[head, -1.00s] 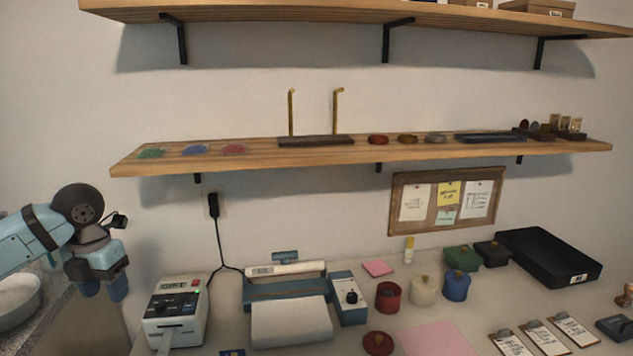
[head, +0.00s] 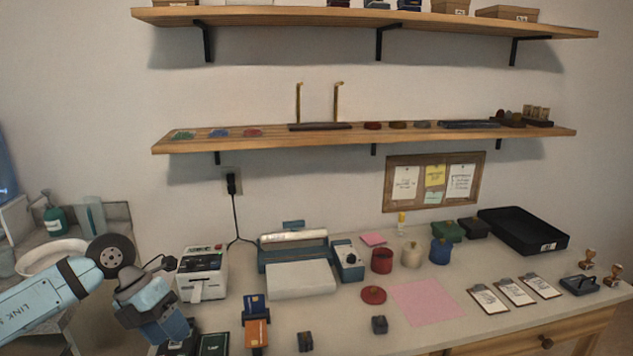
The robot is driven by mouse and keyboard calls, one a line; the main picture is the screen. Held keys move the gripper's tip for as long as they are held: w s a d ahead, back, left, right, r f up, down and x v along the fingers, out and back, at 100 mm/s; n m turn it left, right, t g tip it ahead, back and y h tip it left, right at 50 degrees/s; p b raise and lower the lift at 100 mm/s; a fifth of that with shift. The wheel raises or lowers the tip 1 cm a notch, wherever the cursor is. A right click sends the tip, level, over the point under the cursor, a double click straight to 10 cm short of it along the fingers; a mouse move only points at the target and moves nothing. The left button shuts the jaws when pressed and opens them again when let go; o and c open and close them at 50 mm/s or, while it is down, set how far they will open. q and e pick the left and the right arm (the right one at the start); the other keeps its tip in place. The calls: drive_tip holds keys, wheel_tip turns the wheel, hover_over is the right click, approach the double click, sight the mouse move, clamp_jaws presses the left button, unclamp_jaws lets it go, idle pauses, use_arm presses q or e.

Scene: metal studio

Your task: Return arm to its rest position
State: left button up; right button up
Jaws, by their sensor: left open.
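My left gripper (head: 172,333) is at the lower left of the head view, at the end of my light blue arm. It points down and to the right, and its jaws are open. I see nothing between them. It is near the left front part of the desk, close to some dark boxes and in front of the white label printer (head: 203,272). My right gripper is not in view.
The desk (head: 431,336) holds a blue-and-white machine (head: 298,279), several lidded pots, a pink sheet (head: 426,303), clipboards and a black tray (head: 523,231). A sink counter with a white basin (head: 52,257) is at the left. Two shelves hang above.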

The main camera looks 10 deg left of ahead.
use_arm(q)
drive_tip(key=s+d+f+n+t+h, duration=0.1)
drive_tip(key=s+d+n+t+h, duration=0.25)
drive_tip(key=d+h, duration=0.45)
drive_tip(key=s+d+f+n+t+h, duration=0.15)
drive_tip(key=d+n+h, duration=0.35)
drive_tip(key=d, duration=0.5)
drive_tip(key=s+a+f+n+t+y, duration=0.25)
drive_tip(key=f+n+t+y, duration=0.95)
drive_tip(key=n, duration=0.8)
drive_tip(key=s+a+f+n+g+y, duration=0.25)
drive_tip(key=s+f+n+g, duration=0.4)
drive_tip(key=s+f, duration=0.5)
wheel_tip(320, 180, up, 16)
drive_tip(key=t+y+p, duration=0.1)
drive_tip(key=p, duration=1.9)
drive_tip(key=shift+s+a+f, duration=0.2)
drive_tip(key=shift+s+a, duration=0.05)
drive_tip(key=shift+s, duration=0.15)
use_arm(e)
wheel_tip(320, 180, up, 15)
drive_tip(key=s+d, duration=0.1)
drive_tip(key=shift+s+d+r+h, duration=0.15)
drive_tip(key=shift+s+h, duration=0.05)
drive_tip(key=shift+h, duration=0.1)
